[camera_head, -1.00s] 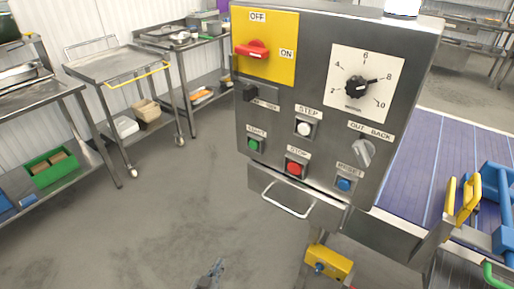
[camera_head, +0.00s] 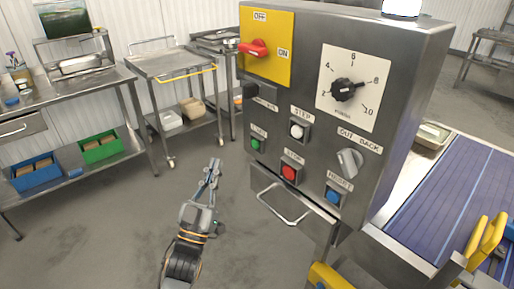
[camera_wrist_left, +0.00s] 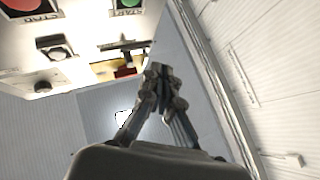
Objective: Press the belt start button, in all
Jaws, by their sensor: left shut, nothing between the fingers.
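The green start button (camera_head: 256,145) sits on the front of the steel control box (camera_head: 270,107), at lower left, with a label above it. The green button also shows at the top edge of the left wrist view (camera_wrist_left: 128,4). My left gripper (camera_head: 214,166) is shut and empty, to the left of the box and pointing up, apart from the button. In the left wrist view its fingers (camera_wrist_left: 158,72) meet at the tips, below the panel's buttons. My right gripper is not in view.
The red stop button (camera_head: 290,173), white step button (camera_head: 297,131) and blue reset button (camera_head: 333,197) are close by. A drawer handle (camera_head: 281,204) sticks out below. The blue belt (camera_head: 450,200) lies to the right. Steel carts (camera_head: 170,62) stand behind; floor around the gripper is clear.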

